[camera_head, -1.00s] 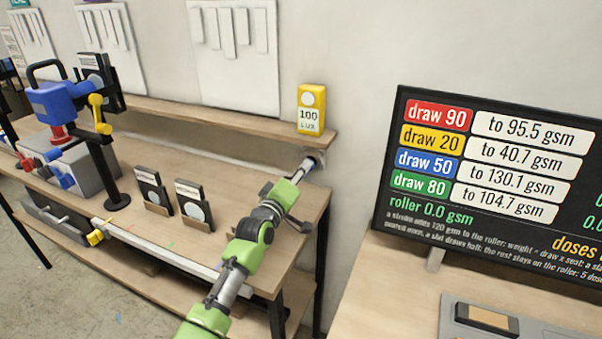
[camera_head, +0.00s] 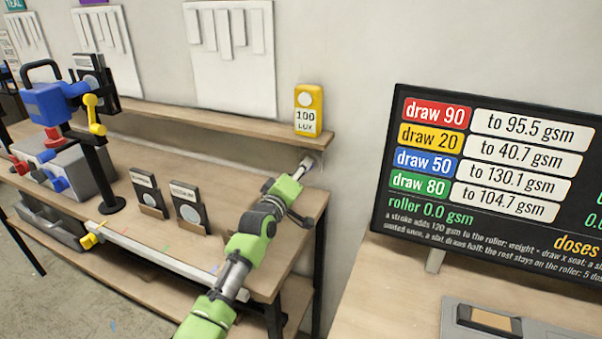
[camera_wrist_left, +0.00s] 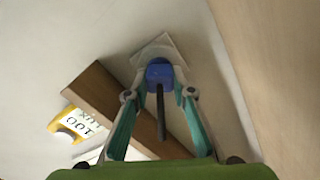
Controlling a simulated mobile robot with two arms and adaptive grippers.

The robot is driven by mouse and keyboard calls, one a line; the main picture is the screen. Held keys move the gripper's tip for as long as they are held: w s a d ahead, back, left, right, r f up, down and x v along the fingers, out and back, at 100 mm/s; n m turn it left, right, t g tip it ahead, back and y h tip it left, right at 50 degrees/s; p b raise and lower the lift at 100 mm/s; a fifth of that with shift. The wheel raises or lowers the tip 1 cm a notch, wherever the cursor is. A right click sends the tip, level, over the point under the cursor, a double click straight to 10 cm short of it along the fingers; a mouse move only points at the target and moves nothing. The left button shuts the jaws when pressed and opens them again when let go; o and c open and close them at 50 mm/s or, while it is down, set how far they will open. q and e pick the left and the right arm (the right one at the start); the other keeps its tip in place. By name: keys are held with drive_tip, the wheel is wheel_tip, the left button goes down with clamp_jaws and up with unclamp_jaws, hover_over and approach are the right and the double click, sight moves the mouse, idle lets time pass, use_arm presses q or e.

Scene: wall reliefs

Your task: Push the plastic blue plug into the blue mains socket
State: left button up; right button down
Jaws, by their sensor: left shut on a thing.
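In the left wrist view, my left gripper (camera_wrist_left: 159,90) is shut on the blue plug (camera_wrist_left: 158,71), with a fingertip on each side. A dark cable or rod (camera_wrist_left: 161,115) extends from the plug towards the palm. A pale, tilted square plate (camera_wrist_left: 157,46) shows on the wall right behind the plug. The plug covers its middle, so I cannot tell its socket colour or how deep the plug sits. In the head view, my left gripper (camera_head: 306,165) reaches the wall just below the shelf's right end. The plug is too small to make out there. My right gripper is not in view.
The wall shelf (camera_head: 240,121) runs just above the gripper and carries a yellow lux meter (camera_head: 308,110). The workbench (camera_head: 235,200) lies below, with two small dark card stands and a blue-headed device (camera_head: 55,105). A black display board (camera_head: 490,175) stands at right.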

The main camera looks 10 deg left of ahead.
use_arm(q)
drive_tip(key=o, duration=1.1)
drive_tip(key=shift+w, duration=0.1)
drive_tip(key=shift+o, duration=0.2)
drive_tip(key=s+a, duration=0.2)
drive_tip(key=s, duration=0.9)
drive_tip(key=shift+s, duration=0.4)
drive_tip(key=shift+a, duration=0.1)
